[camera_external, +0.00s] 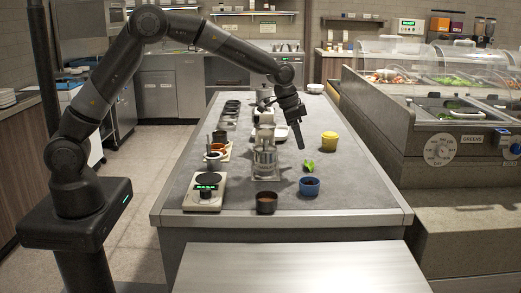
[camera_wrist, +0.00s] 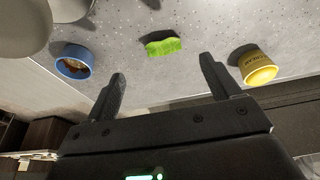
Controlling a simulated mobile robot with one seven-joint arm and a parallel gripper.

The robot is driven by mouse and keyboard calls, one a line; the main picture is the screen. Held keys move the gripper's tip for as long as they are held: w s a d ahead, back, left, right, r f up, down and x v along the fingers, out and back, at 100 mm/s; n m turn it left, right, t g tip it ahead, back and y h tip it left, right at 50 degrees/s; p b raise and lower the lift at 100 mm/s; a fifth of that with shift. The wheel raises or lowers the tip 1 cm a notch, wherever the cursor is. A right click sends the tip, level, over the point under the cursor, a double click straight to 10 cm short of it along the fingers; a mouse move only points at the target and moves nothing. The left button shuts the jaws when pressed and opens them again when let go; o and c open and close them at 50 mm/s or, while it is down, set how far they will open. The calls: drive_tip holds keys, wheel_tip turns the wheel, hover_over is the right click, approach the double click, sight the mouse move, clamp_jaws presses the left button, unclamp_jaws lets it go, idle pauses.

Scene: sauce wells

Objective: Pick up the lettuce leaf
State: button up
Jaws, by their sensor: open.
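A small bright green lettuce leaf (camera_external: 308,166) lies on the grey counter (camera_external: 360,192), between a blue cup and a yellow tub. In the wrist view the leaf (camera_wrist: 163,46) lies ahead of the fingers, near the middle. My gripper (camera_external: 299,140) hangs above the counter, over and a little behind the leaf in the outside view. In the wrist view its two fingers (camera_wrist: 162,82) are spread wide apart with nothing between them.
The blue cup (camera_external: 309,187) with brownish contents and the yellow tub (camera_external: 329,141) flank the leaf. A dark cup (camera_external: 266,203), a scale (camera_external: 205,192) and a clear-based appliance (camera_external: 264,160) stand to the left. The counter right of the tub is clear.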

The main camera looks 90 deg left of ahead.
sight(309, 162)
drive_tip(key=x, duration=0.4)
drive_tip(key=shift+w+x, duration=0.25)
drive_tip(key=shift+x, duration=1.1)
drive_tip(key=shift+w+x, duration=0.3)
drive_tip(key=shift+x, duration=1)
drive_tip(key=shift+a+r, duration=0.1)
drive_tip(key=shift+r, duration=0.05)
drive_tip(key=shift+c, duration=0.2)
drive_tip(key=c, duration=1)
drive_tip(key=shift+r, duration=0.1)
